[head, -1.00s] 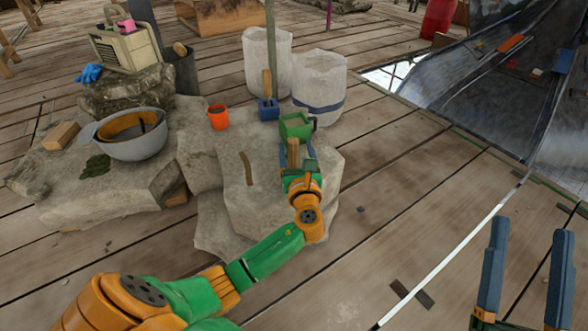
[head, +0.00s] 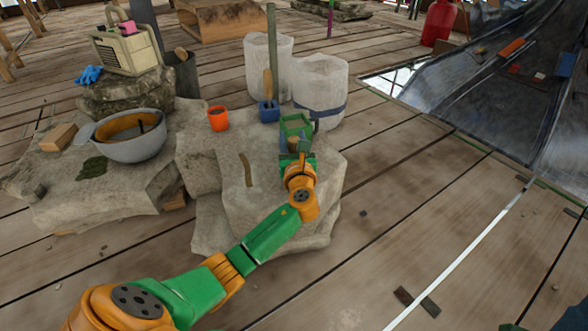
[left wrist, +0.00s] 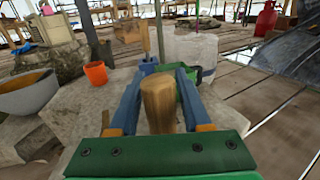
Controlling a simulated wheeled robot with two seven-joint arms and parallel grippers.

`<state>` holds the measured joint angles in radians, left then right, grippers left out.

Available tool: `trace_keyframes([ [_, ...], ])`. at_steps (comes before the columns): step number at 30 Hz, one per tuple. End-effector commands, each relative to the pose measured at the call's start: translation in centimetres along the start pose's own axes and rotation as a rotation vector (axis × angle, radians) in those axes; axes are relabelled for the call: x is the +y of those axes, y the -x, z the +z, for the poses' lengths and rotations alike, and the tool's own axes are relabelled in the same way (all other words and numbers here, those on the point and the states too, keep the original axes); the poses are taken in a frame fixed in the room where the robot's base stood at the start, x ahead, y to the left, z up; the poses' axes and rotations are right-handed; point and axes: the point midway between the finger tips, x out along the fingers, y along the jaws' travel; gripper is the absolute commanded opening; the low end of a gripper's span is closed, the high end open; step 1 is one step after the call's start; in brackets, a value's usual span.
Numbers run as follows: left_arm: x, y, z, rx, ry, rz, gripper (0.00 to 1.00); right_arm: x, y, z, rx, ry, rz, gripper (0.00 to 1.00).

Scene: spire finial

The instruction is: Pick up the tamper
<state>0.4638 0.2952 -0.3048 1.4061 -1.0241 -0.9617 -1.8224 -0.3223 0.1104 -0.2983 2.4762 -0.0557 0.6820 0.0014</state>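A thick wooden piece with a rounded end, which looks like the tamper, stands between the blue fingers of my left gripper in the left wrist view (left wrist: 158,104). In the head view it shows only as a small bit of wood (head: 294,144), mostly hidden by the gripper. My left gripper (head: 297,157) is low over the pale stone block. Its fingers are spread on both sides of the wood and do not look closed on it. Only two fingertips of my right gripper (head: 543,323) show at the lower right edge, apart and empty.
A green open box (head: 295,126) stands just beyond my left gripper. Behind it are a blue-based tool with a wooden handle (head: 268,108), an orange cup (head: 218,118) and white sacks (head: 320,85). A grey bowl (head: 135,145) is left. The plank floor on the right is mostly clear.

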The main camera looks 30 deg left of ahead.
Motion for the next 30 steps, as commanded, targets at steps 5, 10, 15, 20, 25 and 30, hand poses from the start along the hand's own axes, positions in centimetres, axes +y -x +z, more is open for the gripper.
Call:
trace_keyframes([
  [5,0.00,0.01,-0.01,0.000,0.000,0.000,0.00,0.00,0.00,0.02,-0.001,0.000,0.000,0.67],
  [10,0.00,0.02,-0.02,0.000,0.000,0.000,0.00,0.00,0.01,0.03,-0.002,0.000,0.001,0.67],
  [15,0.00,0.02,-0.03,0.000,0.000,0.000,0.00,0.01,0.01,0.03,-0.002,0.000,0.001,0.67],
  [20,0.00,0.03,-0.03,0.001,0.000,0.000,0.00,0.01,0.02,0.03,-0.002,0.000,0.001,0.67],
  [25,0.00,0.03,-0.04,0.001,0.000,0.000,0.00,0.01,0.02,0.04,-0.003,0.000,0.001,0.67],
  [30,0.00,0.03,-0.04,0.001,0.000,0.000,0.00,0.01,0.02,0.04,-0.003,0.000,0.001,0.67],
])
